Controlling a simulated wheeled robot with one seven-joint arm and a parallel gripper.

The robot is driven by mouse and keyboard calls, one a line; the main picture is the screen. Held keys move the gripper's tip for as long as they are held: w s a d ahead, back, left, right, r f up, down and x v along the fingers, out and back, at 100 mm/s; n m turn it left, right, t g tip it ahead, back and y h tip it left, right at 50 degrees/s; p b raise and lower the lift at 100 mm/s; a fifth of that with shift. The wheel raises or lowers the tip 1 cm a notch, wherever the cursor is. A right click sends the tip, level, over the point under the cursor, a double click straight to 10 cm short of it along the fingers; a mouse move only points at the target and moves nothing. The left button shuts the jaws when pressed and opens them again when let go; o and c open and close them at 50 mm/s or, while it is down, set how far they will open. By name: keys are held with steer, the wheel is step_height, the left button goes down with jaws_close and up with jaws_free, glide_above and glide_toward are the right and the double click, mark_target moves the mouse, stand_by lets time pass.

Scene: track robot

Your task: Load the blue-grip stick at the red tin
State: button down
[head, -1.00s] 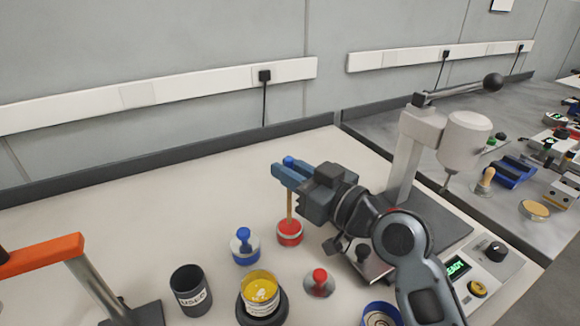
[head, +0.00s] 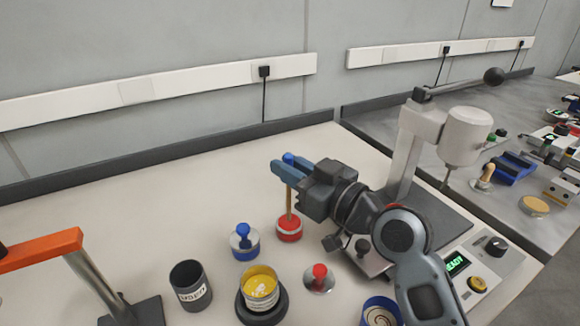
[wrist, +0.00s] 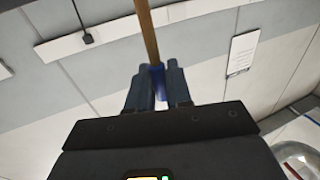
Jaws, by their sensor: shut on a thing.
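My gripper (head: 284,172) is shut on the blue-grip stick, whose blue top (head: 288,157) shows just above the fingers in the head view. The stick's wooden shaft (head: 289,201) hangs down from the fingers, close to upright. Its lower end meets the top of the red tin (head: 289,230) in the picture; I cannot tell how deep it reaches inside. In the wrist view the blue grip (wrist: 157,80) sits between the two fingers and the wooden shaft (wrist: 147,30) runs away from them.
A blue tin with a blue knob (head: 244,245), a yellow-filled tin (head: 260,286), a red-knobbed lid (head: 319,280) and a dark "USED" cup (head: 190,288) stand near the red tin. A lever press (head: 410,150) stands right. The back left table is clear.

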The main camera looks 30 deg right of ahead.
steer(key=shift+f+b, duration=0.55)
steer(key=shift+f, duration=0.05)
stand_by(1.6)
steer(key=shift+r+p, duration=2.65)
steer(key=shift+r, duration=1.05)
